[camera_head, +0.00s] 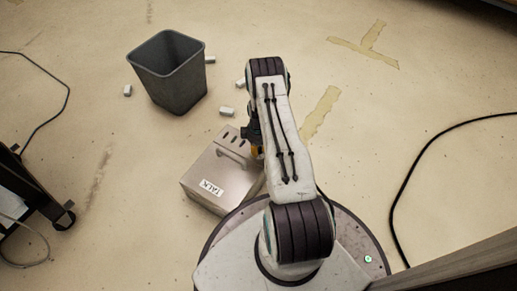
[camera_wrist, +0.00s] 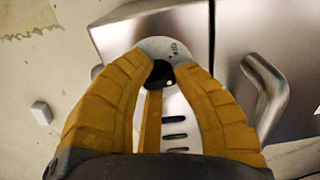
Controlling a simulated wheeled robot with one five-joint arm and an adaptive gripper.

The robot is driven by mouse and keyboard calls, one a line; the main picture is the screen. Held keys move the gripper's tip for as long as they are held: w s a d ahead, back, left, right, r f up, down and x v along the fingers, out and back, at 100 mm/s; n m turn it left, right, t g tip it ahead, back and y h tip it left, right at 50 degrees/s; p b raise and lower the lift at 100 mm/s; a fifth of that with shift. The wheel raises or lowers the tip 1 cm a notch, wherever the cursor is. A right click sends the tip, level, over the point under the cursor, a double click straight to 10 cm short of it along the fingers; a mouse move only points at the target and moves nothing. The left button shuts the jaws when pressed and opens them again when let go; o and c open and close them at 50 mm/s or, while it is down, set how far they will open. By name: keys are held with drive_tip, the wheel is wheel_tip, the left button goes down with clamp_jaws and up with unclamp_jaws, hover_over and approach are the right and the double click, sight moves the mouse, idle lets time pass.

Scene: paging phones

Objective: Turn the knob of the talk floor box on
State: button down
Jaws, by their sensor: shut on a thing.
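The talk floor box (camera_head: 215,178) is a metal box with a TALK label, on the floor left of my arm in the head view. In the wrist view its metal top (camera_wrist: 235,25) fills the upper right. The dark knob (camera_wrist: 160,74) sits on a pale round plate (camera_wrist: 170,48) with small markings. My gripper (camera_wrist: 162,72) has yellow fingers that close around the knob from both sides. In the head view my gripper (camera_head: 256,151) is mostly hidden by my arm at the box's right edge. The exact setting of the knob cannot be read.
A grey bin (camera_head: 170,75) stands behind the box, with several small white blocks (camera_head: 227,111) around it. The box has a metal handle (camera_wrist: 268,92). Black cables lie at left and right (camera_head: 420,160). A dark wheeled stand (camera_head: 35,195) is at left.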

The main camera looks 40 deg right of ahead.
drive_tip(key=m, duration=0.5)
drive_tip(key=shift+w+m, duration=0.1)
drive_tip(key=shift+m, duration=0.2)
drive_tip(key=shift+d+m, duration=0.1)
drive_tip(key=shift+m, duration=2)
drive_tip(key=c, duration=0.9)
unclamp_jaws()
wheel_tip(320, 180, up, 12)
drive_tip(key=shift+f, duration=0.1)
